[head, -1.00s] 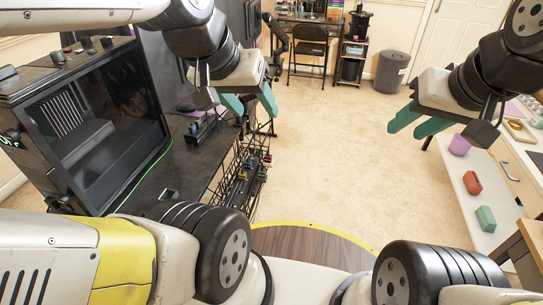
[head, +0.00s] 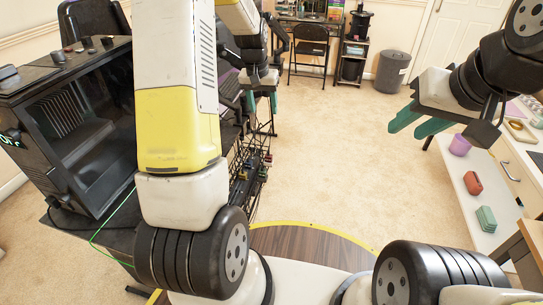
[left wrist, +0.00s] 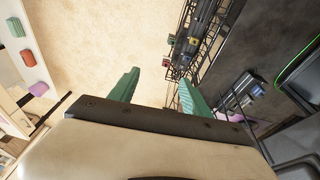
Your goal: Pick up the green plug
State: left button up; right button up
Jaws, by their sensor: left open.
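A small green plug (head: 262,177) sits on the outer side of the black power strip (head: 247,180) in a wire rack at the dark desk's edge. Red and blue plugs are close to it. My right gripper (head: 416,122) is open and empty.
The wire rack (left wrist: 233,12) surrounds the strip. A black glass-fronted case (head: 75,120) stands on the desk at left. A white shelf (head: 462,190) at right holds a purple cup (head: 460,145), a red item and a green item. The carpet between is clear.

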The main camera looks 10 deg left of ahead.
pick_arm(q)
jog(key=g, duration=0.1)
send_over(262, 171)
notch_tip(262, 171, down, 16)
jog(key=shift+g+y, duration=0.3)
jog(key=shift+g, duration=0.4)
notch_tip(262, 171, down, 19)
jog(key=shift+w+f, duration=0.1)
jog(key=shift+w, duration=0.05)
grip_shut()
